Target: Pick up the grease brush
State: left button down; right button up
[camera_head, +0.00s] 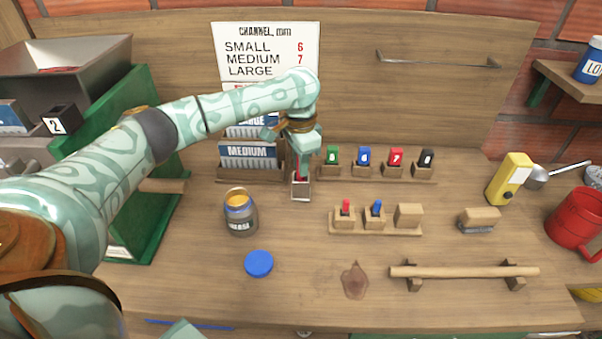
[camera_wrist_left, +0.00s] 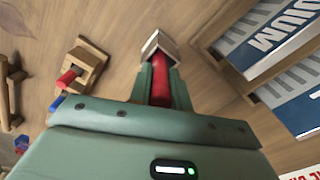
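My left gripper (camera_head: 300,172) points straight down at the back of the bench, in front of the card racks. Its two fingers are on either side of a red handle, which shows between them in the left wrist view (camera_wrist_left: 160,84). The fingers look closed on it. The handle stands upright in a small pale square metal holder (camera_head: 301,193), also seen beyond the fingertips in the wrist view (camera_wrist_left: 158,46). The red handle appears to be the grease brush; its lower end is hidden. An open grease jar (camera_head: 240,216) stands to the left front. My right gripper does not show.
A blue lid (camera_head: 259,263) lies before the jar. To the right stand a wooden block rack (camera_head: 376,229) with red and blue pegs, a row of numbered coloured pieces (camera_head: 364,161), a block brush (camera_head: 479,220) and a rod on supports (camera_head: 464,271). A brown stain (camera_head: 355,280) marks the front.

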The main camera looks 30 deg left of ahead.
pick_arm(q)
notch_tip(320, 180, up, 10)
jog(key=p, duration=0.5)
jog(key=c, duration=2)
grip_release()
grip_shut()
